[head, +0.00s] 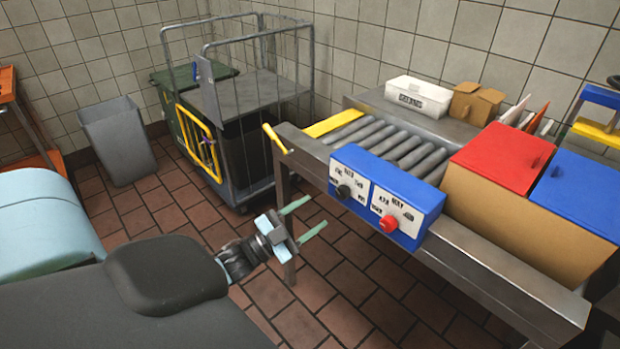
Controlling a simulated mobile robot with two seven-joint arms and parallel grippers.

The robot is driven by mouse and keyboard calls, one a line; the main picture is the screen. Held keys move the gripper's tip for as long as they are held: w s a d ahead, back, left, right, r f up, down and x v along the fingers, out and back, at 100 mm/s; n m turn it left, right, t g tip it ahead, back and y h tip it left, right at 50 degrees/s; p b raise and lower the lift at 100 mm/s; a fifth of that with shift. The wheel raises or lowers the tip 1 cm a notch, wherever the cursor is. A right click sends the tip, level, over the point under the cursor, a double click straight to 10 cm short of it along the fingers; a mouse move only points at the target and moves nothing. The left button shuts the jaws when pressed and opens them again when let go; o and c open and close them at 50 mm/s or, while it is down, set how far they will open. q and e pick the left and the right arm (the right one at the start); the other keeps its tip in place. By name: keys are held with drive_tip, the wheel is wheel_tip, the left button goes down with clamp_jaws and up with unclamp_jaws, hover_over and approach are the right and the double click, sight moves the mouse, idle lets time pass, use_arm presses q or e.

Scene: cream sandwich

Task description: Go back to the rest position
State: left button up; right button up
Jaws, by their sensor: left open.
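My left gripper (305,219) shows at the lower middle, in front of the roller table (470,262) and apart from the control box. Its two pale green fingers are spread, with nothing between them. The dark wrist behind it comes in from the lower left. My right gripper is not in the view.
A wire cage trolley (312,70) and a grey bin (117,140) stand behind. Brown tiled floor (150,208) between them is clear.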

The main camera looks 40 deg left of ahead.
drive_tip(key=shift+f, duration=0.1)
use_arm(q)
drive_tip(key=s+d+f+n+g+y+p, duration=0.1)
drive_tip(key=s+d+f+n+g+p, duration=0.2)
drive_tip(key=s, duration=0.7)
drive_tip(key=s+d+f+n+g+y+p, duration=0.2)
drive_tip(key=s+d+f+g, duration=0.3)
drive_tip(key=s+d, duration=0.3)
drive_tip(key=s+d+f+n+g+y+p, duration=0.1)
drive_tip(key=s+d+f+n+g+p, duration=0.2)
drive_tip(key=s, duration=1)
drive_tip(key=d+f+g, duration=0.1)
drive_tip(key=d+f, duration=0.1)
drive_tip(key=d, duration=0.1)
drive_tip(key=shift+s+d+f+n+p, duration=0.2)
drive_tip(key=shift+f+n+p, duration=0.1)
drive_tip(key=shift+p, duration=0.1)
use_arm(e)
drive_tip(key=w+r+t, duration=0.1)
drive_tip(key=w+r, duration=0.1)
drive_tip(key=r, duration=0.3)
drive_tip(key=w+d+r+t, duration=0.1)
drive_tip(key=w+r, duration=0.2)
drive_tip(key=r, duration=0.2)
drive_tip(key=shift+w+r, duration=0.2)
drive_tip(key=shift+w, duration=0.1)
use_arm(q)
drive_tip(key=shift+w, duration=0.1)
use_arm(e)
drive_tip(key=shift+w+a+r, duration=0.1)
